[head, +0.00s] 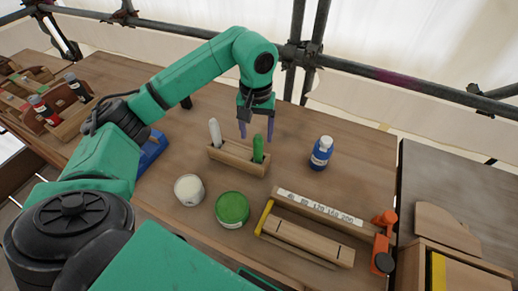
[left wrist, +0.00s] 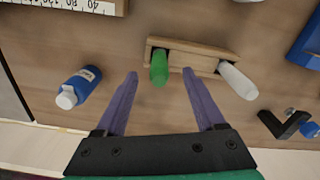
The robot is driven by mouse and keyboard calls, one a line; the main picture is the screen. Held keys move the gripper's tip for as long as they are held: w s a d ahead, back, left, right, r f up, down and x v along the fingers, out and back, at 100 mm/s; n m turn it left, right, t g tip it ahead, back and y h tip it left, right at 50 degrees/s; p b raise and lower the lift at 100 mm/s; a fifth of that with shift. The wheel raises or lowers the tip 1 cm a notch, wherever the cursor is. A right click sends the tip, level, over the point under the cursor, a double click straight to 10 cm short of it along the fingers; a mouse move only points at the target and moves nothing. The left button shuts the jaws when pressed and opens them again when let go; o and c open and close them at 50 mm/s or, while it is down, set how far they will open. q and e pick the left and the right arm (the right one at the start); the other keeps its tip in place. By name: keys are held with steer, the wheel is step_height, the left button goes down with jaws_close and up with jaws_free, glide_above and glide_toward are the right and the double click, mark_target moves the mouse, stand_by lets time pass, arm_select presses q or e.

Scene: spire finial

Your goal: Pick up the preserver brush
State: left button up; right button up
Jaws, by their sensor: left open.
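A wooden holder (head: 228,163) stands on the bench with two upright handles in it. One handle is green (head: 258,149) and one is white (head: 215,132); no label tells which is the preserver brush. My left gripper (head: 256,135) is open with purple fingers and hangs just above and around the green handle's end. In the left wrist view, the green handle (left wrist: 159,68) lies between the two fingertips (left wrist: 160,74), apart from both. The white handle (left wrist: 238,82) is outside the fingers, to the right. Brush heads are hidden in the holder. My right gripper is not seen.
A white tin (head: 189,190) and a green tin (head: 232,209) stand in front of the holder. A blue bottle (head: 321,153) stands to its right. A numbered wooden fixture (head: 310,238) and an orange tool (head: 383,240) lie nearer. Scaffold poles (head: 400,82) run behind the bench.

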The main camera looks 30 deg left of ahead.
mark_target(258, 148)
arm_select(q)
steer(key=f+p, duration=0.1)
steer(key=f, duration=0.1)
steer(key=f+p, duration=0.1)
steer(key=f, duration=0.2)
steer(key=w+f+p, duration=0.1)
steer(key=f, duration=0.2)
steer(key=shift+a+f, duration=0.1)
steer(key=shift+f, duration=0.1)
jaws_close()
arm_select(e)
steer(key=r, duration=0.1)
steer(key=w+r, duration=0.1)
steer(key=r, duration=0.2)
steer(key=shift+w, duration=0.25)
